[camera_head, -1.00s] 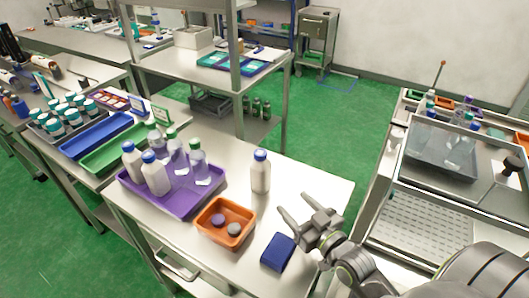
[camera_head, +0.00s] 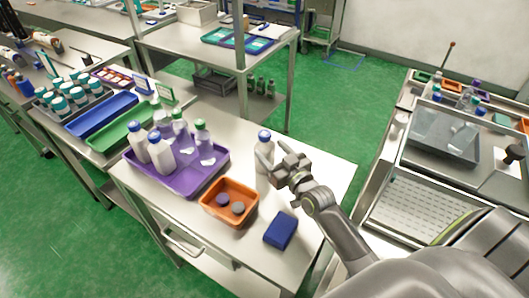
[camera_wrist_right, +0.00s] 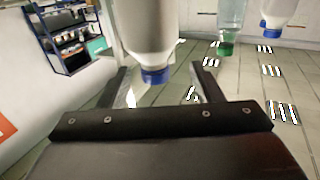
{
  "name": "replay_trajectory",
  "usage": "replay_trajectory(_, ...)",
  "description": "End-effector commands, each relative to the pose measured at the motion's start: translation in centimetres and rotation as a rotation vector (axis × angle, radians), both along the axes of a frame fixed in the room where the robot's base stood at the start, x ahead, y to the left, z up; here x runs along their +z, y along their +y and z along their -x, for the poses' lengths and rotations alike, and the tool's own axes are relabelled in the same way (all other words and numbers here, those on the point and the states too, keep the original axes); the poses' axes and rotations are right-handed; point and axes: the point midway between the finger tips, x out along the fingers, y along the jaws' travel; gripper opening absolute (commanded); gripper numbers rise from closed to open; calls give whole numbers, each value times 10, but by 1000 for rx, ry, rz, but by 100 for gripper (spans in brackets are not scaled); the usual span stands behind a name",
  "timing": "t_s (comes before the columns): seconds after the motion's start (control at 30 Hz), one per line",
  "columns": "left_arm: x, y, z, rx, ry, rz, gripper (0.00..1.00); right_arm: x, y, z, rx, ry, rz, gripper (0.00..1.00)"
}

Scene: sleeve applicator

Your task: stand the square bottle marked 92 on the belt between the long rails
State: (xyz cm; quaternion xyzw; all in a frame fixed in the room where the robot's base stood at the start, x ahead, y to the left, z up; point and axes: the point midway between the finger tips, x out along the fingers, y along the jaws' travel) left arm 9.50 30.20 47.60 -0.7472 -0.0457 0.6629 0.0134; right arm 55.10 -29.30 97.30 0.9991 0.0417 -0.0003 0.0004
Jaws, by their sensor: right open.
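A white bottle with a blue cap (camera_head: 264,148) stands alone and upright on the steel table, right of the purple tray. No number is readable on it. My right gripper (camera_head: 275,165) is open and empty at the bottle's right side, partly covering it. In the right wrist view the bottle (camera_wrist_right: 150,30) appears upside down, cap between the two spread fingers (camera_wrist_right: 160,85); contact cannot be told. Several more bottles stand in the purple tray (camera_head: 190,188): white ones with blue caps (camera_head: 160,155) and clear ones with green caps (camera_head: 203,145). I cannot make out the belt and long rails. My left gripper is not in view.
An orange bin (camera_head: 229,215) with two dark round pieces and a dark blue block (camera_head: 281,231) sit near the table's front. A machine with a clear cover (camera_head: 445,135) and a perforated plate (camera_head: 415,205) stands at the right. The table's far right is clear.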

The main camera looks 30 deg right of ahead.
Motion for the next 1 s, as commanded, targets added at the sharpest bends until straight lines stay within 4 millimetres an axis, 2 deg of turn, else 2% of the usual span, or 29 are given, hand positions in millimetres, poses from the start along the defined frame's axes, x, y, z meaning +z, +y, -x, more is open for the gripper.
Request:
replay_trajectory(0.4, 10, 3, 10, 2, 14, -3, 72, 5, -4, -47, 0, -1, -2, 59)
replay_trajectory(0.73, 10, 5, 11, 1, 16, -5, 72, 4, -3, -53, 0, 0, 0, 59)
replay_trajectory(1.0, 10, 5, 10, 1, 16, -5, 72, 4, -3, -53, 0, 0, -1, 25)
